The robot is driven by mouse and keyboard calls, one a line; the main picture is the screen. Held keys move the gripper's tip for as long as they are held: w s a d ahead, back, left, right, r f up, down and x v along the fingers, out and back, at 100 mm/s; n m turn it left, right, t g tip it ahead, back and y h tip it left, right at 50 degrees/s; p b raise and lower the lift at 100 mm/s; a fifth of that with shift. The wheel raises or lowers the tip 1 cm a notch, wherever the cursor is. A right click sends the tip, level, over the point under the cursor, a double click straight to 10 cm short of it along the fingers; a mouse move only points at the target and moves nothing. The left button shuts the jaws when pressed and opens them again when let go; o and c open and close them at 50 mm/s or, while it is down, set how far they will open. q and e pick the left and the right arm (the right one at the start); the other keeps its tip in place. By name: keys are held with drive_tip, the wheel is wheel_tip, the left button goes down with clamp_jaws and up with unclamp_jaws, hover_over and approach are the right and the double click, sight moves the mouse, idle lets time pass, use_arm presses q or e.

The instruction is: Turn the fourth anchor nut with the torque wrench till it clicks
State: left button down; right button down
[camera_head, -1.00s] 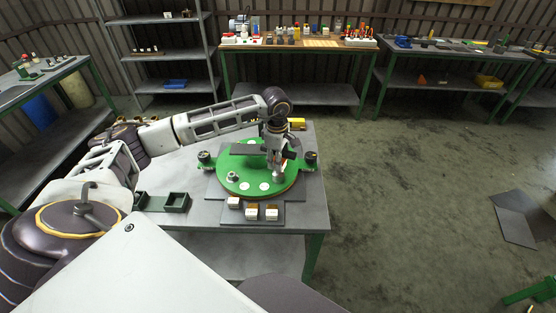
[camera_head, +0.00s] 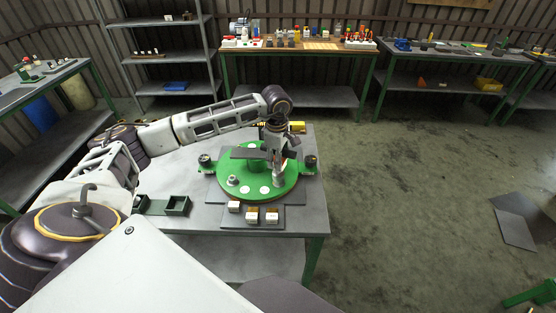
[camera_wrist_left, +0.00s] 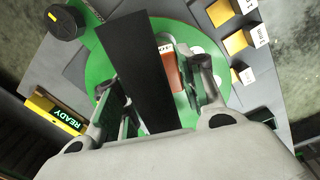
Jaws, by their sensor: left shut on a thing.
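My left gripper (camera_head: 277,158) is over the right part of the round green disperser plate (camera_head: 240,184). It is shut on a red-and-white tool, seemingly the torque wrench (camera_wrist_left: 168,65), between its fingers in the left wrist view. A silver cylindrical part (camera_head: 279,180) stands upright on the plate below the gripper; whether it is the wrench's socket or an anchor nut I cannot tell. A dark flat bar (camera_wrist_left: 135,65) runs across the wrist view and hides part of the grip. A silver nut (camera_head: 232,181) stands at the plate's left front. The right gripper is not in view.
A yellow box with a green READY display (camera_wrist_left: 62,115) lies at the table's back. Small labelled white-and-yellow blocks (camera_head: 252,214) stand at the front. A green open holder (camera_head: 176,204) lies to the left. Dark knobs (camera_head: 310,160) flank the plate.

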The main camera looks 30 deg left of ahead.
use_arm(q)
drive_tip(key=shift+r+p, duration=0.65)
drive_tip(key=shift+r, duration=0.9)
